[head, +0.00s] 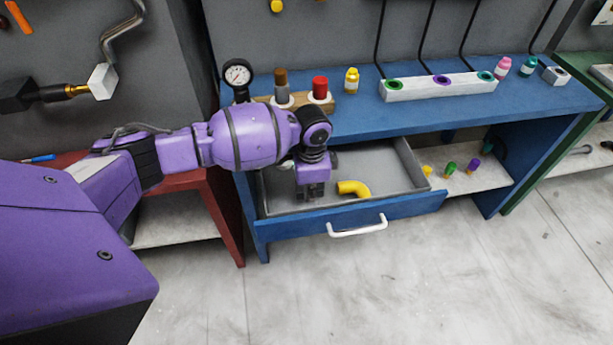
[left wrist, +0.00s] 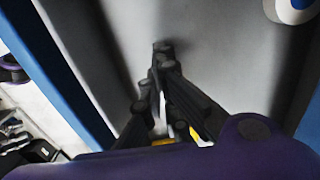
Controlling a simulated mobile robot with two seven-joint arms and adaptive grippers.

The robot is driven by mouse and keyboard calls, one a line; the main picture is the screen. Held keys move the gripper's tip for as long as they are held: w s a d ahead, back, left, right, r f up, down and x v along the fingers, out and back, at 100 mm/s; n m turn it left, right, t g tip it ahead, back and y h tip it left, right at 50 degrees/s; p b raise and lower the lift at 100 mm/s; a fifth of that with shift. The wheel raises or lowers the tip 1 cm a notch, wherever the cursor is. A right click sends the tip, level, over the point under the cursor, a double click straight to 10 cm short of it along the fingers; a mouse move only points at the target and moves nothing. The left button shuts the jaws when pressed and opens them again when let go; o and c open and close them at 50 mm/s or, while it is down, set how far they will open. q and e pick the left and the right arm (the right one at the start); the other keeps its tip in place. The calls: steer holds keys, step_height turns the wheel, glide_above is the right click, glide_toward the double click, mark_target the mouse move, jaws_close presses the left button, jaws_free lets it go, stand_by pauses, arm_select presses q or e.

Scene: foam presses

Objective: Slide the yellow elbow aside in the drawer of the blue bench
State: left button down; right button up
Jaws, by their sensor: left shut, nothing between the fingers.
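The blue bench (head: 430,120) has its drawer (head: 408,208) pulled open, with a grey inside and a white handle (head: 357,227). The yellow elbow (head: 353,188) lies on the drawer floor near the front, left of the middle. My left gripper (head: 312,194) points down into the drawer, just left of the elbow. Its fingers are shut and empty. I cannot tell whether they touch the elbow. In the left wrist view bits of yellow (left wrist: 163,142) show behind the dark fingers, mostly hidden. My right gripper is not in view.
On the bench top are a pressure gauge (head: 237,76), a wooden block with a red cap (head: 319,87), a yellow bottle (head: 351,80) and a white block with several holes (head: 437,87). Small coloured parts stand on the shelf (head: 490,180) right of the drawer. The drawer's right side is clear.

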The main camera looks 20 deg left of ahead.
mark_target(356, 187)
arm_select(q)
steer(key=w+d, duration=0.2)
steer(key=d, duration=0.1)
steer(key=shift+w+d+r, duration=0.1)
steer(key=shift+d+r, duration=0.1)
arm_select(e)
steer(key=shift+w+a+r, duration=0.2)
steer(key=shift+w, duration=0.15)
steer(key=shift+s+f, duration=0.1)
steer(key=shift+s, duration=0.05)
arm_select(q)
steer(key=shift+w+d, duration=0.15)
steer(key=shift+d, duration=0.1)
steer(key=w+d, duration=0.2)
steer(key=d, duration=0.1)
steer(key=w+d+b, duration=0.1)
steer(key=w+d, duration=0.1)
steer(key=d, duration=0.2)
steer(key=w+d, duration=0.3)
steer(key=d, duration=0.1)
steer(key=shift+f+b, duration=0.15)
steer(key=shift+b, duration=0.25)
steer(key=shift+d, duration=0.2)
steer(key=shift+w, duration=0.1)
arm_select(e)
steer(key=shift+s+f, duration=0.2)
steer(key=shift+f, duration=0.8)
